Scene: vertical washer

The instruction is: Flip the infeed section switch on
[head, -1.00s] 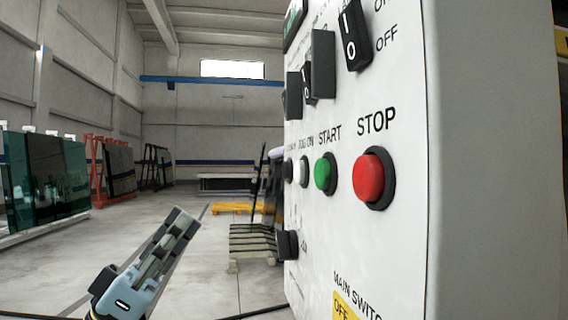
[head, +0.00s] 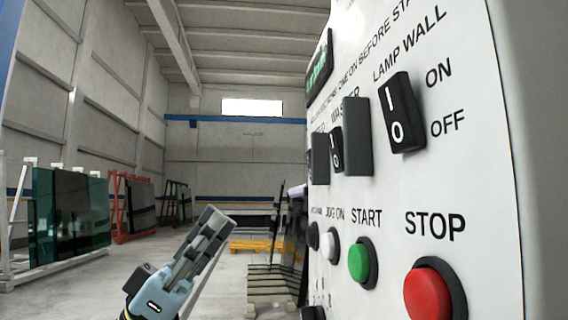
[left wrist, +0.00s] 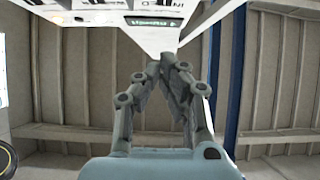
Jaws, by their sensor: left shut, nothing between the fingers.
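The white control panel (head: 430,190) fills the right of the head view. Its upper row holds a black LAMP WALL rocker (head: 402,112) marked I and 0, a dark raised block (head: 357,135), a narrow rocker face (head: 336,150) and another dark block (head: 318,158) at the far left. The labels left of WASHER are too oblique to read, so I cannot tell which part is the infeed switch. My left gripper (head: 218,222) is shut and empty, left of the panel and apart from it. In the left wrist view its fingers (left wrist: 172,62) meet below the panel's edge.
Below the switches are a green START button (head: 363,262), a red STOP button (head: 428,296) and a white button (head: 330,245). A green display (head: 319,70) sits at the panel's upper left. Glass racks (head: 70,215) stand far left. Open floor lies left of the panel.

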